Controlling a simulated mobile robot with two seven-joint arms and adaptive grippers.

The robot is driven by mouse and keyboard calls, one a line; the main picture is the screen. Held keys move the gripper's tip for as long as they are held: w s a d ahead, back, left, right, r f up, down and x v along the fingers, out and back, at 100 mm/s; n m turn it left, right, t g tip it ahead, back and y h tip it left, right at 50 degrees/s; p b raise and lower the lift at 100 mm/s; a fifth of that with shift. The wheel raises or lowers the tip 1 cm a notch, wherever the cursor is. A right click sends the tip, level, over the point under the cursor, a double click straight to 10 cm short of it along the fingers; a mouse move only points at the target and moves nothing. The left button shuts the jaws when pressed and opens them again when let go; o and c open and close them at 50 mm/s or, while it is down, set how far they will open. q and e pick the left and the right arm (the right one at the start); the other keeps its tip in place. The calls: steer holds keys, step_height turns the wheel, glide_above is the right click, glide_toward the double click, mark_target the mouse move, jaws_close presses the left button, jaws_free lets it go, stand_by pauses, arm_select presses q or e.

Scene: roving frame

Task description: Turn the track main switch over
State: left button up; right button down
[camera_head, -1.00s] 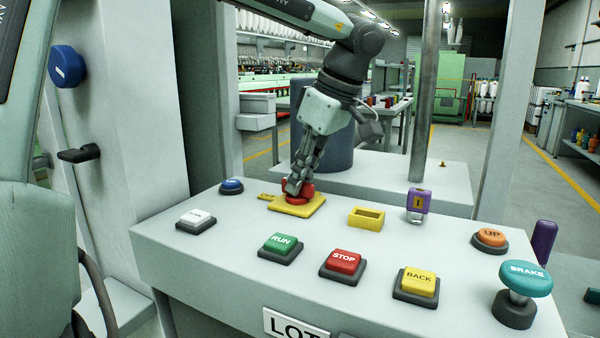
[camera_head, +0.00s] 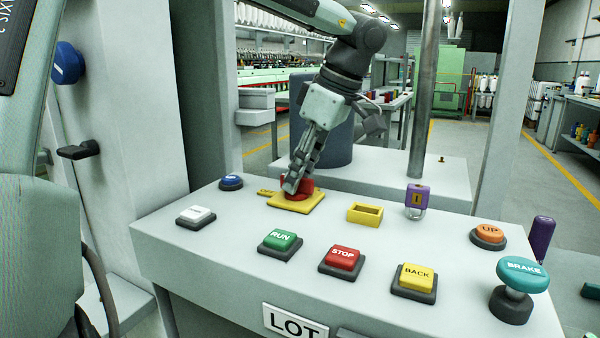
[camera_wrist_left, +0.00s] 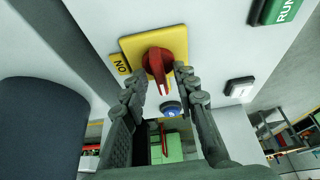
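The main switch is a red rotary knob (camera_head: 306,186) on a yellow plate (camera_head: 297,206) at the back left of the grey console. In the left wrist view the red knob (camera_wrist_left: 158,66) has a white mark on its handle, which points down in the picture. My left gripper (camera_head: 291,188) is down at the knob. In its wrist view my left gripper (camera_wrist_left: 160,88) is open, with one finger on each side of the handle and gaps visible. My right gripper is not in view.
A blue button (camera_head: 231,182) and a white button (camera_head: 196,216) lie left of the switch. In front are green RUN (camera_head: 281,241), red STOP (camera_head: 342,258) and yellow BACK (camera_head: 416,278) buttons. A yellow hollow block (camera_head: 365,214) and purple padlock (camera_head: 417,197) stand to the right.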

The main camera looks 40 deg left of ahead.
arm_select(q)
steer(key=v, duration=1.2)
stand_by(0.6)
